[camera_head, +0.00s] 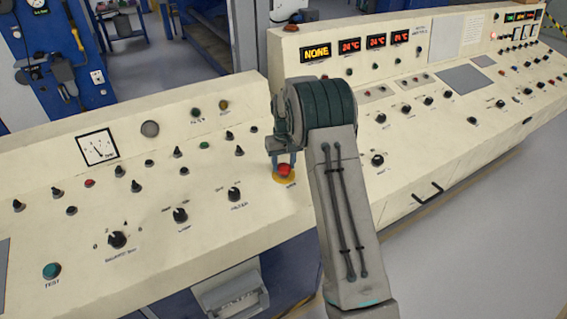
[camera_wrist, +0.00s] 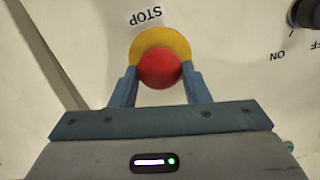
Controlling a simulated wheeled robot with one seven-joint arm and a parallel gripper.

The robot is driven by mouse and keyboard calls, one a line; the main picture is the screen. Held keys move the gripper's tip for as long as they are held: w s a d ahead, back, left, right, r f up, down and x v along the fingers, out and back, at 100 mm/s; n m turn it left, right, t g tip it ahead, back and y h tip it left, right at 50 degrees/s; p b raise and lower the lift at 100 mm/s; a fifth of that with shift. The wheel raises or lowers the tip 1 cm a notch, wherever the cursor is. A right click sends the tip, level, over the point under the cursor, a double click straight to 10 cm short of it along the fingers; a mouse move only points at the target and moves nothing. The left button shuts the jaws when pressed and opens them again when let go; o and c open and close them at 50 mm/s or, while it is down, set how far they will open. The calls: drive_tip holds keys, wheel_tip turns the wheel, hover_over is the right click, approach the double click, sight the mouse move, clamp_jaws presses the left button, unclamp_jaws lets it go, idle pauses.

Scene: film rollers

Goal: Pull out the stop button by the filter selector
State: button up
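The stop button (camera_head: 285,171) is red with a yellow base, on the cream console's sloped face. In the wrist view the red cap (camera_wrist: 159,69) sits before its yellow disc, under an upside-down STOP label. My gripper (camera_head: 284,160) has come down over it. The two blue fingers (camera_wrist: 159,80) stand one on each side of the cap, their tips against its edges with no clear gap. The filter selector (camera_head: 234,193) is a black knob left of the button. A black knob with ON and OFF marks (camera_wrist: 305,12) shows at upper right in the wrist view.
More knobs, including a black one (camera_head: 180,215), and a green TEST button (camera_head: 52,271) sit on the left panel. A raised panel with red displays (camera_head: 316,53) stands behind my arm. A black drawer handle (camera_head: 428,192) is on the right front. Open floor (camera_head: 480,240) lies at right.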

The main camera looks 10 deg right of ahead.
sight(285, 166)
drive_tip(key=shift+r, duration=0.75)
drive_tip(key=o, duration=1.4)
wheel_tip(285, 166, up, 14)
drive_tip(key=shift+d+f+b, duration=0.1)
drive_tip(key=shift+d+b, duration=0.05)
drive_tip(key=shift+b, duration=0.85)
drive_tip(key=shift+s, duration=0.1)
